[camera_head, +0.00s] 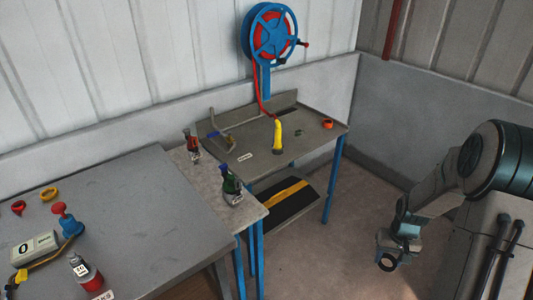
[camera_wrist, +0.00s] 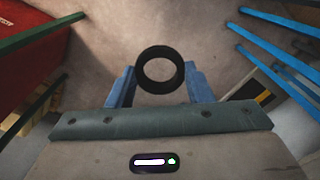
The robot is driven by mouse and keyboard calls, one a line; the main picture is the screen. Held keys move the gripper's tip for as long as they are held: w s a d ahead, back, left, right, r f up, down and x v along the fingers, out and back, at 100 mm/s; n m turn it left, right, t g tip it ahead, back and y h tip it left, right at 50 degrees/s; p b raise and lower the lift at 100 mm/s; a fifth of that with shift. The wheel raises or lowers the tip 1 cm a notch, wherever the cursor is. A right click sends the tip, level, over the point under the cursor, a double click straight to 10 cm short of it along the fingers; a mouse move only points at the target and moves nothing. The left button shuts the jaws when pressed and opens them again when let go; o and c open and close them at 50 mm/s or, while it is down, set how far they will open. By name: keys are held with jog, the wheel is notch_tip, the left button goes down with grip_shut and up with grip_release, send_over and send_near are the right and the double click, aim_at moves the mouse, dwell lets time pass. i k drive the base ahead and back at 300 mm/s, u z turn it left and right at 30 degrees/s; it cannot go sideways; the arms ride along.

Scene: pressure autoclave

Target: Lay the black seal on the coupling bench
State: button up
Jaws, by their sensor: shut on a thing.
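The black seal (camera_wrist: 141,81) is a ring held between the two blue fingers of my gripper (camera_wrist: 160,84) in the wrist view. In the head view my gripper (camera_head: 394,250) is at the right, low over open floor, with the black seal (camera_head: 386,263) at its tip. The coupling bench appears to be the grey-brown table with blue legs (camera_head: 225,129) at the back, under the hose reel. My gripper is to the right of this bench and apart from it.
A blue and red hose reel (camera_head: 272,34) hangs above the back bench. That bench bears a yellow nozzle (camera_head: 278,137), an orange ring (camera_head: 327,125) and a metal bracket. A narrow table (camera_head: 239,214) holds two bottles. A large grey table (camera_head: 130,210) stands at left.

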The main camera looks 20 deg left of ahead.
aim_at(152, 245)
jog(key=u, duration=1.45)
